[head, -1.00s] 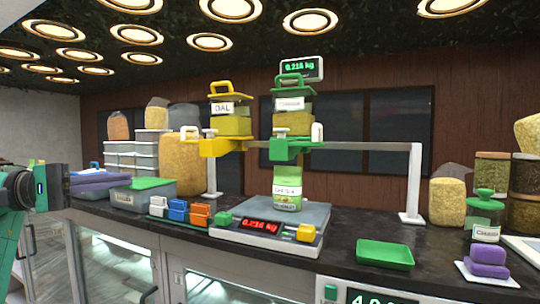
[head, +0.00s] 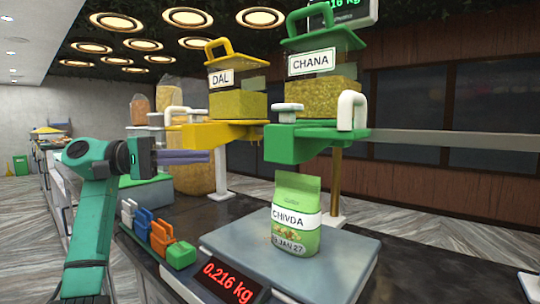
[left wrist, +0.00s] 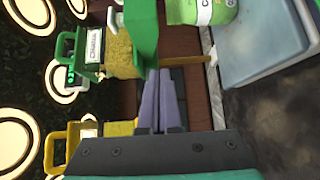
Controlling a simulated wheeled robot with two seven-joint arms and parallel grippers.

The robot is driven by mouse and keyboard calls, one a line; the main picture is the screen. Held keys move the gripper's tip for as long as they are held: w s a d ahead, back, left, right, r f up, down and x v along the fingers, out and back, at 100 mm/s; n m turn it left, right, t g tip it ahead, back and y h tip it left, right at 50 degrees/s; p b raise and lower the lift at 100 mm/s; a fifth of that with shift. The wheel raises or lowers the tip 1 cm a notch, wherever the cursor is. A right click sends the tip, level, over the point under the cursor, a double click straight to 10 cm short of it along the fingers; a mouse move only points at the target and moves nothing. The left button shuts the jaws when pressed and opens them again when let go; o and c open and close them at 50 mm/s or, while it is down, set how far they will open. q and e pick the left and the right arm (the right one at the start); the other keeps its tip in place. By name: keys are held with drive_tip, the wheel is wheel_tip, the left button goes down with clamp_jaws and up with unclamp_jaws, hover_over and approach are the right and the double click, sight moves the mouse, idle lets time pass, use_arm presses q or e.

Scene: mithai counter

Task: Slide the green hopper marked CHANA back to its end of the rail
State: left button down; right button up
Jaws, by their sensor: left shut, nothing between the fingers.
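The green CHANA hopper (head: 320,80) hangs on the rail (head: 450,140), right beside the yellow DAL hopper (head: 238,98) and above the scale. It has a white handle (head: 352,110) on its right side and a white knob on its left. It also shows in the left wrist view (left wrist: 92,50), turned sideways. My right gripper is not in view.
A green CHIVDA packet (head: 297,215) stands on the scale pan (head: 335,258) below the CHANA hopper, with the display (head: 228,283) at 0.216 kg. Colored blocks (head: 150,232) sit left of the scale. The rail right of the CHANA hopper is clear.

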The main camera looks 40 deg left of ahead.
use_arm(q)
drive_tip(key=w+d+p, duration=0.4)
drive_tip(key=w+d, duration=0.1)
drive_tip(key=d, duration=0.5)
drive_tip(key=shift+w+d+r+p, duration=0.15)
drive_tip(key=shift+w+d+p, duration=0.1)
drive_tip(key=shift+w+p, duration=0.1)
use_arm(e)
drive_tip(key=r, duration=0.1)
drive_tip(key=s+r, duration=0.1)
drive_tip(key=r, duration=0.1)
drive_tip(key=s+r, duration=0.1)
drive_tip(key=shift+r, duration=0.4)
use_arm(q)
drive_tip(key=shift+w, duration=0.1)
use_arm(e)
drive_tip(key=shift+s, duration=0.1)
